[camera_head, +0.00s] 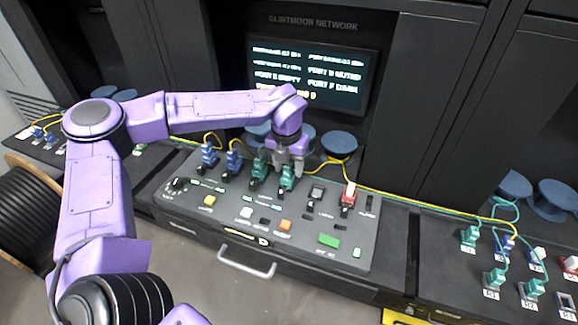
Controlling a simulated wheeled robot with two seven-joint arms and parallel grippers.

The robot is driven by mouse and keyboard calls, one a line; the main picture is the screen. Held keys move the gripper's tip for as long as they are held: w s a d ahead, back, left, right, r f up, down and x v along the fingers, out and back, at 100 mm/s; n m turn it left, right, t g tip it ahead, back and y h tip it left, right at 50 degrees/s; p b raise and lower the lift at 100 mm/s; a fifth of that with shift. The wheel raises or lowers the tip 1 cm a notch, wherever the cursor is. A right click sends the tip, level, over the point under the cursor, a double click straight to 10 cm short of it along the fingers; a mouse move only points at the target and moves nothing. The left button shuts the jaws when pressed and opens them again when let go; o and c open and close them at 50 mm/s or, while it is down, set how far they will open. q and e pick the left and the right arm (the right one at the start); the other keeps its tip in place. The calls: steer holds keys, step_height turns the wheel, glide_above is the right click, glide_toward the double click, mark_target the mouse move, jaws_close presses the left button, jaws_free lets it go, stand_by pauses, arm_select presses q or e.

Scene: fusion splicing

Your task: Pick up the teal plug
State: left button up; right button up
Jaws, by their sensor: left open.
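Two teal plugs stand upright in the middle of the grey console (331,268): one teal plug (260,167) on the left and one teal plug (287,178) on the right. My left gripper (289,166) points down directly over the right one, its fingers at the plug's top. The gripper is open; its fingers partly hide the top of this plug, and I cannot tell whether they touch it. More teal plugs, such as one (470,236), stand on the right side panel. My right gripper is not in view.
Two blue plugs (208,155) stand left of the teal ones, and a red-and-white plug (348,195) to the right. Yellow cables (400,200) run along the console's back. A screen (307,75) is behind; a handle (247,264) juts out in front.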

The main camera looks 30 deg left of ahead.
arm_select(q)
steer(key=shift+s, duration=0.25)
steer(key=c, duration=0.9)
